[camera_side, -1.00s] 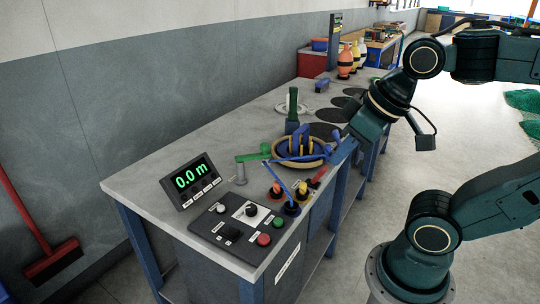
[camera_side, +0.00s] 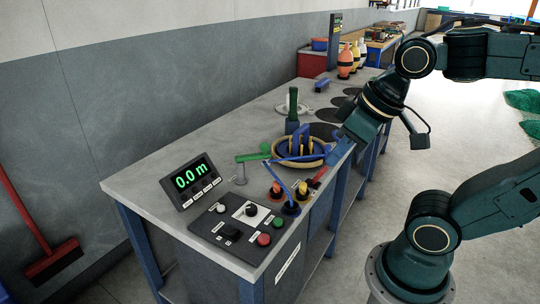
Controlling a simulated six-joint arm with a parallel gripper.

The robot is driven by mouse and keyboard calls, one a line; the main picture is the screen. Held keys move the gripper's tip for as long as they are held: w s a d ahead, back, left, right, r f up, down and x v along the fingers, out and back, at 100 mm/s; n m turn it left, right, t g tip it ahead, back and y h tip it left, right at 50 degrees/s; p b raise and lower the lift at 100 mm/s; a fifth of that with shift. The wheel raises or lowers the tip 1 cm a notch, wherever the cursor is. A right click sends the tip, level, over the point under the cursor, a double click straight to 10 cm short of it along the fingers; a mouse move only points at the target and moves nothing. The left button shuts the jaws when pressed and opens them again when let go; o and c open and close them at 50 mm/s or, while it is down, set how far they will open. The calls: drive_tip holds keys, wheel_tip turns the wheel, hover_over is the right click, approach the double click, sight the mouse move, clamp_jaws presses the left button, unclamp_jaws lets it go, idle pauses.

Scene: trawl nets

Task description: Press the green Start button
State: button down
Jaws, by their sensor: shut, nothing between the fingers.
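The green button (camera_side: 278,222) sits at the right edge of the dark control panel (camera_side: 215,243) on the near end of the bench. A red button (camera_side: 264,239) is just in front and left of it. My gripper (camera_side: 337,154) is shut and points down and left, near the right rim of the round tray. It is above and to the right of the green button in the picture, clearly apart from it. Its fingertips are small and hard to make out against blue items. The button labels are too small to read.
A display (camera_side: 190,182) reading 0.0 m stands behind the panel. Coloured tools in holders (camera_side: 291,208) stand close behind the green button. The round tray (camera_side: 325,157) holds blue and yellow tools, with a green upright tool (camera_side: 293,104) beyond. The panel's top is unobstructed.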

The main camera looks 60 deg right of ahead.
drive_tip(key=w, duration=0.1)
drive_tip(key=n+g+y, duration=0.2)
drive_tip(key=n+y, duration=0.2)
drive_tip(key=y, duration=0.4)
hover_over(282, 219)
wheel_tip(282, 219, down, 14)
drive_tip(key=shift+f, duration=0.25)
drive_tip(key=shift+f, duration=0.1)
drive_tip(key=shift+f, duration=4.35)
